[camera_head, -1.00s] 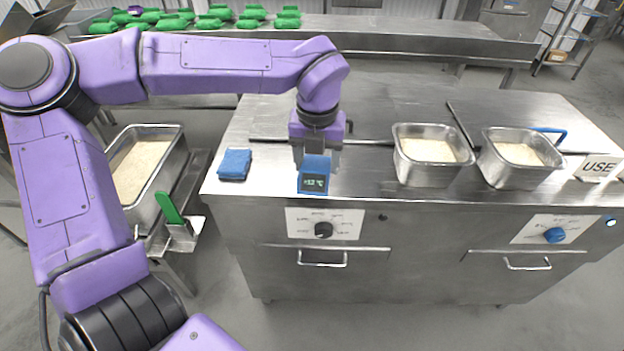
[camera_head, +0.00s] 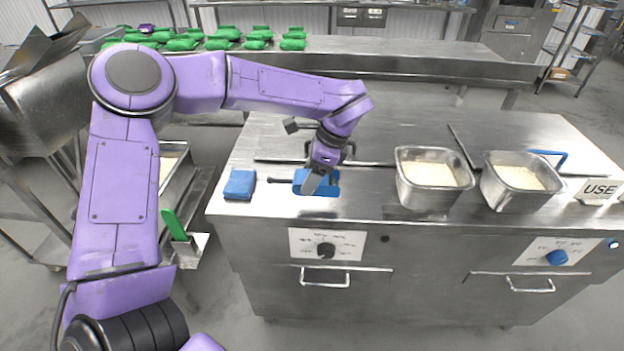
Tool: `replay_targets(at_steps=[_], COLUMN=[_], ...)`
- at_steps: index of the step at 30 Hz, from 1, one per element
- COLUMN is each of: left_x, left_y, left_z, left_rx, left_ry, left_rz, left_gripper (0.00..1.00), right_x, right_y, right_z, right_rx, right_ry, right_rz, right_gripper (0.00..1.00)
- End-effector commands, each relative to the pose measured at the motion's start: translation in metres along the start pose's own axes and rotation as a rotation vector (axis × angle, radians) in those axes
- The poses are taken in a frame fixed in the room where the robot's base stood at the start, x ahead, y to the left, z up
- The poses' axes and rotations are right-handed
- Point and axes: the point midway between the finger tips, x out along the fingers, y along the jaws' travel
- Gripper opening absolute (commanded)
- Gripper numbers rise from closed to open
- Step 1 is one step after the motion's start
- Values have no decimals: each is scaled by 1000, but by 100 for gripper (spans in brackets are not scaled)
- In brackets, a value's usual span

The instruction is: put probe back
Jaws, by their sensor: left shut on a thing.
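The probe (camera_head: 328,190) is a blue handheld body with a thin dark rod sticking out to the left. Its display, seen a moment earlier, is turned out of sight. My left gripper (camera_head: 314,183) is shut on the blue body and partly hides it. The probe is tilted on its side just above or at the steel counter near its front edge; I cannot tell whether it touches. The rod points toward a blue folded cloth-like block (camera_head: 240,185) on the counter's left corner, with a small gap between them. My right gripper is not in view.
A green-handled tool (camera_head: 174,224) sits in a holder at left, below another rice pan (camera_head: 176,183). Green packs (camera_head: 221,44) lie on the back table.

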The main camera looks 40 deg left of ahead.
Motion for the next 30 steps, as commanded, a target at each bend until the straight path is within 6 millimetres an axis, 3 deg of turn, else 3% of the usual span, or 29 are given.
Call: replay_targets(at_steps=[7,12,18,19,21,30], left_x=[28,51,56,57,57,54], left_y=[-26,-25,-25,-25,-24,-25], left_z=[-9,-18,-21,-21,-21,-21], left_rx=[-1,1,1,1,1,1], left_ry=[-1,0,1,1,1,2], left_rz=[1,0,-2,-1,-1,-3], left_gripper=[33,33,33,70,89,89], right_x=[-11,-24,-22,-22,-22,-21], right_y=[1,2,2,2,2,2], right_z=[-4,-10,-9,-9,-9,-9], right_rx=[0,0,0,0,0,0], right_ry=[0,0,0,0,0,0], right_rz=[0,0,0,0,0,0], right_gripper=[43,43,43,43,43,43])
